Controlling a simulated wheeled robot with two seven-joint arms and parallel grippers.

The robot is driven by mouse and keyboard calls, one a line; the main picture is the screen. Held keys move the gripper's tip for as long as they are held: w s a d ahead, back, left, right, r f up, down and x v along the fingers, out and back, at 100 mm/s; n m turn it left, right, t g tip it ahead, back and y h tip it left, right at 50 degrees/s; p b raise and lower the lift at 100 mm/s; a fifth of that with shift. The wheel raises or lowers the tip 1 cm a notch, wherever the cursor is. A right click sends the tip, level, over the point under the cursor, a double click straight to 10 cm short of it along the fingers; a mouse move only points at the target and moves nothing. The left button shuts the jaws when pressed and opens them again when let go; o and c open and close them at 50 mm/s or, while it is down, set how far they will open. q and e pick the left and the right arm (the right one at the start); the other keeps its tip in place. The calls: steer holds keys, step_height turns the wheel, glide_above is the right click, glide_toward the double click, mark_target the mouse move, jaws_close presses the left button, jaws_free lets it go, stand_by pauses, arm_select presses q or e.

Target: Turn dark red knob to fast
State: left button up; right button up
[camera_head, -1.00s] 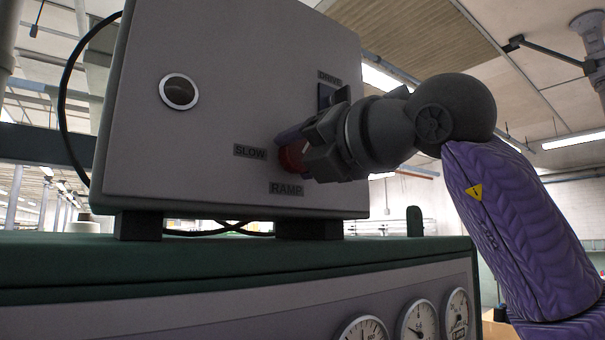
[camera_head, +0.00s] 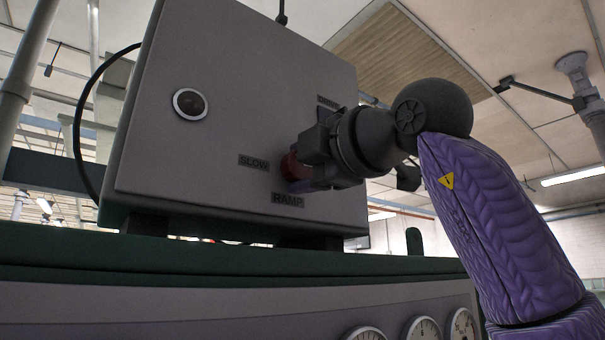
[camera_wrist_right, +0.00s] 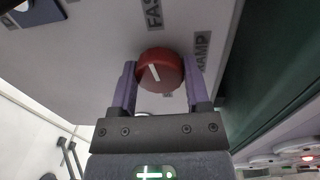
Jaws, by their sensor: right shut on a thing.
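The dark red knob (camera_head: 291,168) is on the front of the grey control box (camera_head: 235,110), between the SLOW label (camera_head: 254,162) and the RAMP label (camera_head: 288,200). My right gripper (camera_head: 308,162) is at the knob and hides its right part. In the right wrist view, the knob (camera_wrist_right: 161,72) sits between the two purple fingers, which are shut on it. Its white pointer line is tilted, with its upper end toward the upper left. The FAST label (camera_wrist_right: 153,12) is above the knob there, and RAMP (camera_wrist_right: 203,50) is at its right. My left gripper is out of view.
A round dark button (camera_head: 189,104) is at the box's upper left. A black cable (camera_head: 78,130) runs behind the box.

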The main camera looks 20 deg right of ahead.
steer(key=shift+m, duration=0.7)
steer(key=shift+m+b, duration=0.3)
steer(key=o, duration=1.3)
steer(key=shift+d, duration=0.1)
steer(key=shift+s+d+f+b, duration=0.1)
steer(key=shift+s+f+b, duration=0.05)
steer(key=shift+s+b, duration=0.2)
steer(key=b+v, duration=0.3)
steer(key=v, duration=0.6)
steer(key=shift+s, duration=0.15)
